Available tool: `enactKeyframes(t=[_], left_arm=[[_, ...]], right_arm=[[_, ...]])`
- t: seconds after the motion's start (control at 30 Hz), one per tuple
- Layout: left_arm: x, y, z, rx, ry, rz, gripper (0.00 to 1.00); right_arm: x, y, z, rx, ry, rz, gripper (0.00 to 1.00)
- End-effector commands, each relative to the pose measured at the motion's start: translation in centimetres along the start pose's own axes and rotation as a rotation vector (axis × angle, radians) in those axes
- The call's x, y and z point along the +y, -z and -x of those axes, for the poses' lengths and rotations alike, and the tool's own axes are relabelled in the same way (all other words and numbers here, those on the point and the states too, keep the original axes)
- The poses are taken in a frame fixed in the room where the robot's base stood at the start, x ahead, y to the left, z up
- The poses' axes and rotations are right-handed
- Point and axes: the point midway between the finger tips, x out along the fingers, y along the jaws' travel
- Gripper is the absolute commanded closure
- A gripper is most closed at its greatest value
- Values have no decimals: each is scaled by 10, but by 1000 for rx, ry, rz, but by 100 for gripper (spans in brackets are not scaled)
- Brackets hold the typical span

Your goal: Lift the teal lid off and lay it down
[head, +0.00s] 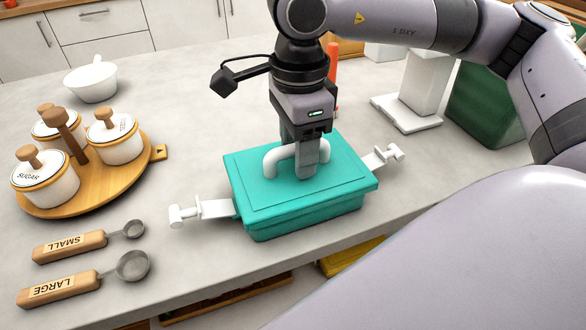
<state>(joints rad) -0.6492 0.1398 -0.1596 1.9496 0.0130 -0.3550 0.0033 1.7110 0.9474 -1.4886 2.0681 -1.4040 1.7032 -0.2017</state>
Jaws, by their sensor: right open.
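A teal box (300,217) stands on the grey counter in the middle of the head view. The teal lid (250,185) lies on top of it, with a white arched handle (271,160). White latches stick out to the sides, one at the left (200,209) and one at the right (384,157). My right gripper (306,172) points straight down at the handle, its fingers at the handle's right part and covering some of it. It is open. I cannot tell whether the fingers touch the handle. My left gripper is not in view.
A round wooden tray (100,192) with lidded jars stands at the left, a white bowl (92,82) behind it. Two measuring spoons, small (85,243) and large (80,284), lie front left. A white stand (410,112) and green container (484,105) are back right. Counter between tray and box is clear.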

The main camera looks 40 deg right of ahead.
Motion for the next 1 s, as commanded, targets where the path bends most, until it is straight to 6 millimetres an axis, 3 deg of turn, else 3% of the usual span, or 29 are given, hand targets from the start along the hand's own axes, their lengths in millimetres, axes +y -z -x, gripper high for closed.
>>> enactKeyframes(t=[0.1, 0.2, 0.27, 1.0], left_arm=[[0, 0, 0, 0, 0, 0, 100], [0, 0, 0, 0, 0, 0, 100], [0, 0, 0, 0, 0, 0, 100], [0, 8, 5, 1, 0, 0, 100]], right_arm=[[0, 0, 0, 0, 0, 0, 51], [0, 0, 0, 0, 0, 0, 84], [0, 0, 0, 0, 0, 0, 100], [0, 0, 15, -1, 0, 0, 100]])
